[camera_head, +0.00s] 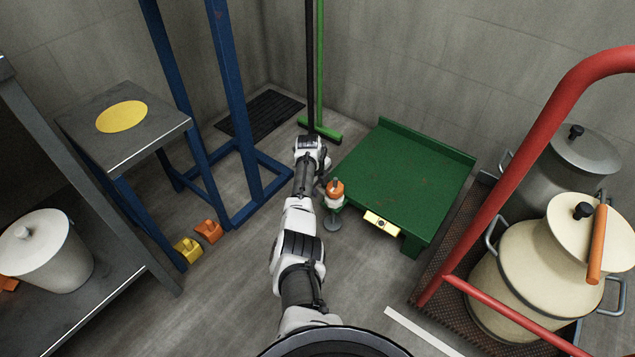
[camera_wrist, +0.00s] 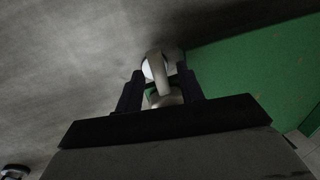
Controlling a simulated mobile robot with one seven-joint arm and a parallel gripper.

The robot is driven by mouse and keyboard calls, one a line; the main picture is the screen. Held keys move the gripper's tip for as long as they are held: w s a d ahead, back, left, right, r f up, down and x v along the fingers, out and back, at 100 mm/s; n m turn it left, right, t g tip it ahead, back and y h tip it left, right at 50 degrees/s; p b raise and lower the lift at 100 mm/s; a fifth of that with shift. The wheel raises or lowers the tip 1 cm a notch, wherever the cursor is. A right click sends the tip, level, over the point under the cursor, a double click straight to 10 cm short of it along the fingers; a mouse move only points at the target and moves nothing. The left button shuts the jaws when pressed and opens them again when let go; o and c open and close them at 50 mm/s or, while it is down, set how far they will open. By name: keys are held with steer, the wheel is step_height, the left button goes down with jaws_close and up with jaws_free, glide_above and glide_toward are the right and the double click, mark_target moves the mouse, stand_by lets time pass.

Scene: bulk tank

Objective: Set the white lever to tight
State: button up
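In the wrist view, a pale bar (camera_wrist: 160,75), which looks like the white lever, crosses a round white part between the two dark fingers of my gripper (camera_wrist: 160,88). The fingers stand apart, with gaps seeming to show beside the bar; contact is hard to judge. In the head view, an orange-and-white fitting (camera_head: 336,190) with a grey disc below it sits at the near left corner of the green platform (camera_head: 405,175). My arm reaches beside it, and my fingers are not clearly seen there. No tight marking is readable.
A yellow plate with a dark round spot (camera_head: 381,223) is on the platform's front edge. A blue frame (camera_head: 235,110) and grey-topped stand (camera_head: 150,140) are left. A red rail (camera_head: 520,150) and cream can (camera_head: 530,260) are right.

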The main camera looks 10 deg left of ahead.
step_height(320, 180, up, 14)
steer(key=s+a+p, duration=0.1)
steer(key=s+p, duration=0.1)
steer(key=p, duration=0.3)
steer(key=shift+s+a+f+p, duration=0.15)
steer(key=shift+s+f+p, duration=0.1)
steer(key=shift+p, duration=0.15)
